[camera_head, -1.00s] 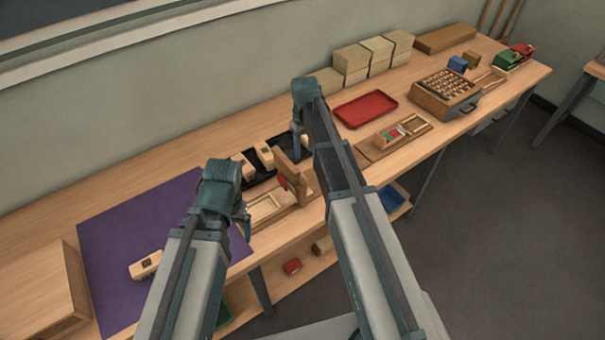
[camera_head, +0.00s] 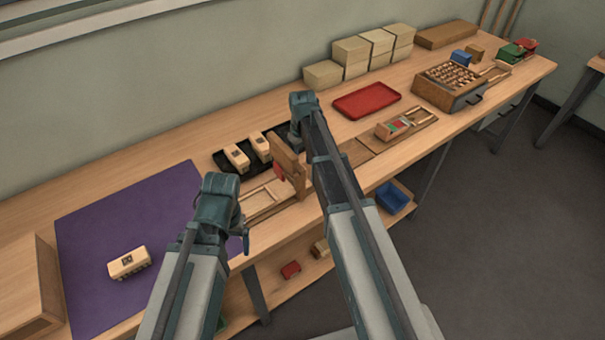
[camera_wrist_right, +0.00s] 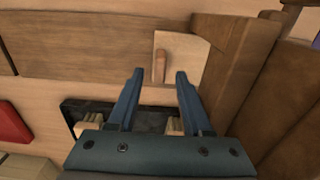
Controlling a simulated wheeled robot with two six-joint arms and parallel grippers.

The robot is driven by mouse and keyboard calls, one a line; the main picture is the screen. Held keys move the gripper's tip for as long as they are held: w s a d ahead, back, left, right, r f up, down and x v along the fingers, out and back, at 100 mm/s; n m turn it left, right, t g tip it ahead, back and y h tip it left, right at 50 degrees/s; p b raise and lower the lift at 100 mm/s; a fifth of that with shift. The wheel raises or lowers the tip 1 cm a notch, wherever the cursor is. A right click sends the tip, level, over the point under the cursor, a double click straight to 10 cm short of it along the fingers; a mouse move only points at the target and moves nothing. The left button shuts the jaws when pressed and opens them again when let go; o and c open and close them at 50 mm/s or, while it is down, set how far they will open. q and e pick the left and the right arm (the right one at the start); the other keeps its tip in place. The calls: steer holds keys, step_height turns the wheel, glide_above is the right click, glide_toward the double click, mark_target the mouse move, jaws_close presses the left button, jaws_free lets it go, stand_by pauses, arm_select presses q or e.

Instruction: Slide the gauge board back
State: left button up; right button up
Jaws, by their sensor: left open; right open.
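An upright brown wooden board (camera_head: 287,166), which looks like the gauge board, stands across a wooden rail (camera_head: 262,203) on the bench. A red piece (camera_head: 280,175) is at its left face. My right gripper (camera_head: 297,143) is open, just behind and right of the upright board. In the right wrist view, my right gripper (camera_wrist_right: 159,74) has its fingertips on either side of a small wooden peg on a pale plate (camera_wrist_right: 195,55), apart from it. My left gripper (camera_head: 244,236) is open near the bench's front edge, left of the board. Its fingertips are small here.
A black tray (camera_head: 224,168) with cream blocks (camera_head: 237,158) lies behind the rail. A purple mat (camera_head: 85,235) with a brush block (camera_head: 129,262) is at left. A red tray (camera_head: 366,100) and a slotted box (camera_head: 447,88) are at right.

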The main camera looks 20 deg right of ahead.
step_height(320, 180, down, 2)
steer(key=shift+f+b, duration=0.2)
steer(key=shift+b, duration=0.5)
jaws_close()
stand_by(0.9)
